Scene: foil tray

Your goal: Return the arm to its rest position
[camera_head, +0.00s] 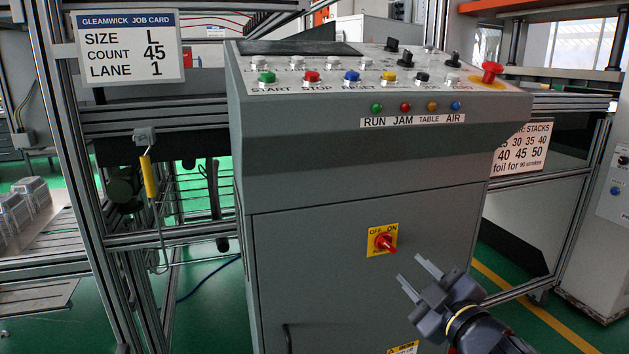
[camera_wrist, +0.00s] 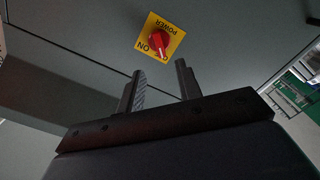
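My gripper (camera_head: 418,278) is in front of the lower front of the grey control cabinet (camera_head: 320,240), below and right of the power switch. Its two fingers are apart with nothing between them. The wrist view also shows my gripper (camera_wrist: 160,82) with spread, empty fingers. The red power knob (camera_head: 385,242) sits on a yellow plate and stands apart from the fingers. The red knob (camera_wrist: 159,42) shows upside down beyond the fingertips in the wrist view.
The cabinet's sloped top carries coloured buttons, black switches and a red mushroom button (camera_head: 491,71). A job card (camera_head: 128,47) reading L, 45, 1 hangs at the left on an aluminium frame (camera_head: 75,150). A yellow-handled pull (camera_head: 149,176) hangs there. Clear packages (camera_head: 22,208) lie far left.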

